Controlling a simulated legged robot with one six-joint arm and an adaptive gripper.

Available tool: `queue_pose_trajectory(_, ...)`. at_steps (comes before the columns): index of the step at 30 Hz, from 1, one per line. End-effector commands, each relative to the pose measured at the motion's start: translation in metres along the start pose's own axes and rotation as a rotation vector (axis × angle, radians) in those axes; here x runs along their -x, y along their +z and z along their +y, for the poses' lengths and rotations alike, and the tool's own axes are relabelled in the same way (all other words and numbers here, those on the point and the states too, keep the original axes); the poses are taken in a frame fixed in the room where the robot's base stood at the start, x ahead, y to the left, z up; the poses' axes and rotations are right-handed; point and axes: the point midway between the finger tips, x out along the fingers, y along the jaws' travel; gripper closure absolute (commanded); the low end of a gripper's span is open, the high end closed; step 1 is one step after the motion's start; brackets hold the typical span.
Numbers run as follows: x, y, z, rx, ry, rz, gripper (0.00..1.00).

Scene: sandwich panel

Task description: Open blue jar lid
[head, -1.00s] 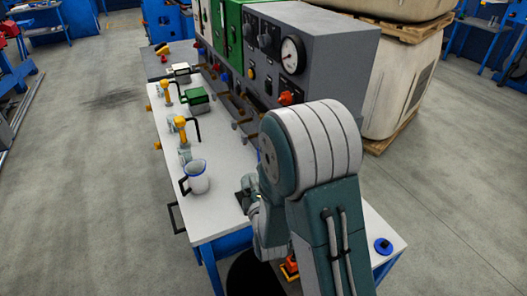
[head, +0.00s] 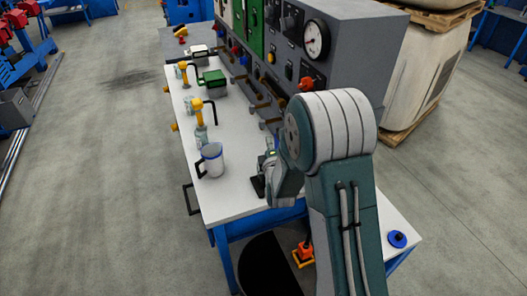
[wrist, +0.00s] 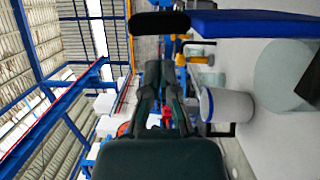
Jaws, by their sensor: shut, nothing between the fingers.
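A flat blue round piece with a dark centre (head: 397,239) lies on the right end of the white bench top; it looks like a lid. A white jug with a blue rim and dark handle (head: 211,160) stands upright near the front edge. It also shows in the wrist view (wrist: 228,106), right of my gripper (wrist: 160,74). My gripper's dark fingers are together and empty, apart from the jug. In the head view my arm hides most of the gripper. A pale, translucent-looking round body (wrist: 283,76) is at the right of the wrist view; I cannot tell whether it is the jar.
The white bench (head: 232,191) runs along a grey control panel (head: 352,50) with a gauge. Yellow-topped dispensers (head: 197,106) and a green box (head: 212,83) stand farther along it. An orange object (head: 304,254) is below the front edge. The left floor is open.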

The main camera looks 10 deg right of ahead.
Motion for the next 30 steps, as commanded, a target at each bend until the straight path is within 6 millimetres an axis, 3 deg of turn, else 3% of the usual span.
queue_pose_trajectory(4, -0.004, 0.014, 0.0, -0.001, 0.001, 0.0, 1.0)
queue_pose_trajectory(16, -0.004, 0.018, 0.0, -0.001, 0.001, 0.001, 1.0)
queue_pose_trajectory(25, -0.011, 0.046, 0.003, -0.093, -0.022, -0.001, 1.0)
queue_pose_trajectory(30, -0.012, 0.049, 0.002, -0.092, -0.022, 0.002, 1.0)
